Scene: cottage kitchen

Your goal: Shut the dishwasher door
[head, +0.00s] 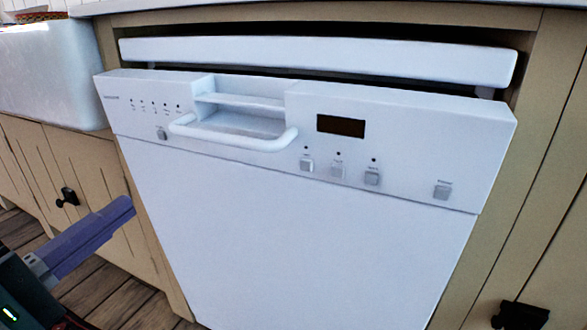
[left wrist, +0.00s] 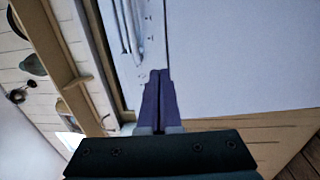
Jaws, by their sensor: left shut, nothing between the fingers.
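The white dishwasher door (head: 310,240) fills the middle of the head view. Its top leans slightly out from the cabinet, with a dark gap between it and the white strip (head: 320,55) above. The door has a control panel with a curved handle (head: 235,138), several buttons and a dark display. My left gripper (head: 125,207) is at the lower left, shut and empty, to the left of the door in this view. In the left wrist view its purple fingers (left wrist: 160,78) overlap the white door (left wrist: 230,55); I cannot tell whether they touch it. My right gripper is not in view.
A white sink (head: 50,75) is at the upper left, above a beige cabinet with a black knob (head: 67,197). A beige cabinet frame (head: 550,110) borders the dishwasher on the right, with another black knob (head: 520,315) below. Wooden floor (head: 110,285) shows at the lower left.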

